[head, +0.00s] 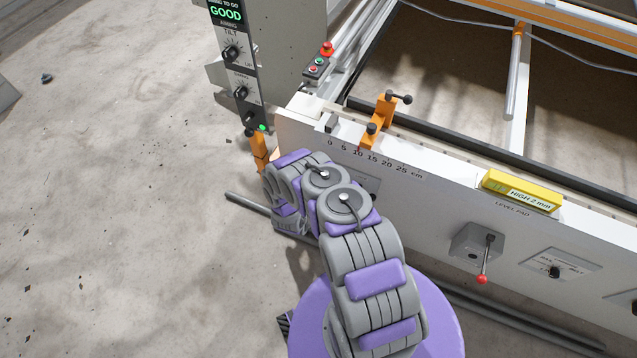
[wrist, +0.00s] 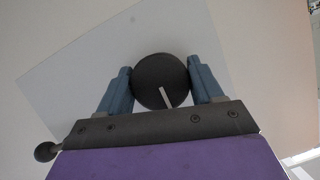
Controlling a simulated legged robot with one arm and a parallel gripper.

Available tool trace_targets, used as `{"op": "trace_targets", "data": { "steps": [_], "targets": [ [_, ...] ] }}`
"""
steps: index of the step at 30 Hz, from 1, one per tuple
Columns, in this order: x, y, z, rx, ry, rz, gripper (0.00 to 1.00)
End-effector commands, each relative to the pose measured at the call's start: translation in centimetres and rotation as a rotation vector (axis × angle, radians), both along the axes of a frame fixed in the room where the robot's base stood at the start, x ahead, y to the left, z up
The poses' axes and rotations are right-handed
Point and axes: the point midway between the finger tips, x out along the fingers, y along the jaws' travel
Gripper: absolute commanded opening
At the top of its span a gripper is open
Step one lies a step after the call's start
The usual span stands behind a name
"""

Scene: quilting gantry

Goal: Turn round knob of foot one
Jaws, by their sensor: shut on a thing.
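In the wrist view a round black knob (wrist: 158,74) with a white pointer line sits on a pale grey plate (wrist: 75,75). My gripper (wrist: 160,84) has one blue finger on each side of the knob and is shut on it. The pointer line runs down and slightly right in that view. In the head view my arm reaches to the left end of the white beam (head: 420,205). It hides the gripper and the knob there; only part of a grey plate (head: 373,183) shows beside the arm.
A yellow level (head: 520,191) reading "HIGH 2 mm" lies on the beam. A red-ended lever (head: 483,277) and another black knob (head: 554,272) are further right. An orange clamp (head: 378,122) stands above the arm. A control column (head: 235,65) reads "GOOD". Floor at left is mostly clear.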

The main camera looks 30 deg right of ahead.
Motion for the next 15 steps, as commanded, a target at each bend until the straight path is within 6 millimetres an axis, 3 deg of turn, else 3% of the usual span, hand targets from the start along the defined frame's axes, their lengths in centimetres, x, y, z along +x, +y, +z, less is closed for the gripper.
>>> {"op": "trace_targets", "data": {
  "steps": [15],
  "targets": [
    [0.24, 0.17, 0.02, -0.156, 0.196, 0.004, 0.35]
  ]
}}
